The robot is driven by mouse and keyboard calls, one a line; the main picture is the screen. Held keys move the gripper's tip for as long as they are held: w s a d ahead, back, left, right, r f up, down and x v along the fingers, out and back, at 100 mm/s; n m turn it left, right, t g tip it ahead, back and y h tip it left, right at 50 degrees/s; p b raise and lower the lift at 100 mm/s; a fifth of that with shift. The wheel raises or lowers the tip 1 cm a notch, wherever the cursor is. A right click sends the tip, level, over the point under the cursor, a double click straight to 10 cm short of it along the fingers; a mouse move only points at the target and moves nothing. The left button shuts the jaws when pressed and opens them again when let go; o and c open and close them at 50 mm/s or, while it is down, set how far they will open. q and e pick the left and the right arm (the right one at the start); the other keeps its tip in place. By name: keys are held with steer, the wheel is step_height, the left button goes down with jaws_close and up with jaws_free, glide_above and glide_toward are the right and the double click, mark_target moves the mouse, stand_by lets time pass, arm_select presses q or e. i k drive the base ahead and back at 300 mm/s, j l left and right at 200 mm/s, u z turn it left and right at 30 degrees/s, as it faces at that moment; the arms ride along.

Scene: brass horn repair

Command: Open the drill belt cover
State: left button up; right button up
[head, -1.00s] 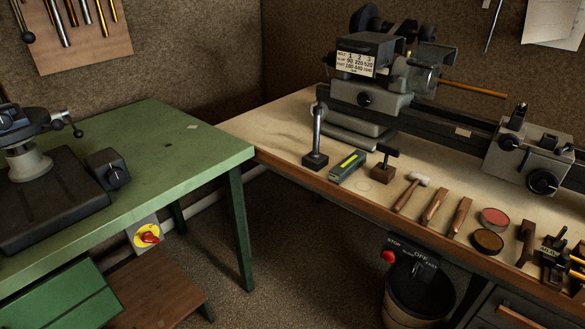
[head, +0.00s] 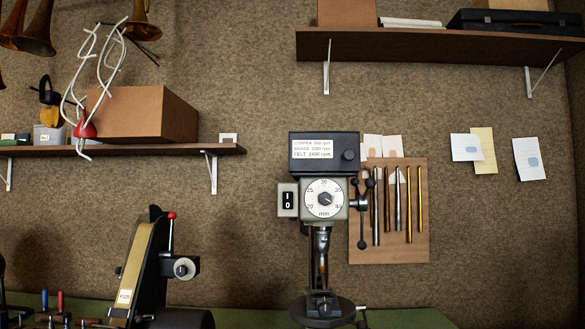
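The drill (head: 322,240) stands upright on the green bench in the middle of the head view. Its black belt cover (head: 300,139) sits on top of the drill head and looks closed, with no gap that I can see. A white speed label and a dark round knob (head: 348,155) are on the cover's front. Below it are a round dial (head: 324,199) and a switch marked I and 0 (head: 288,200). The feed handle (head: 362,213) is on the right side. Neither of my grippers is in view.
A board of hanging rods (head: 415,240) is on the wall just right of the drill. A belt sander (head: 138,270) stands to the left. A shelf (head: 90,150) with a brown box is at upper left, another shelf (head: 430,45) at upper right.

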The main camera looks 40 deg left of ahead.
mark_target(309, 151)
steer(key=u, duration=1)
steer(key=k+l+z, duration=0.1)
steer(key=l+z, duration=0.15)
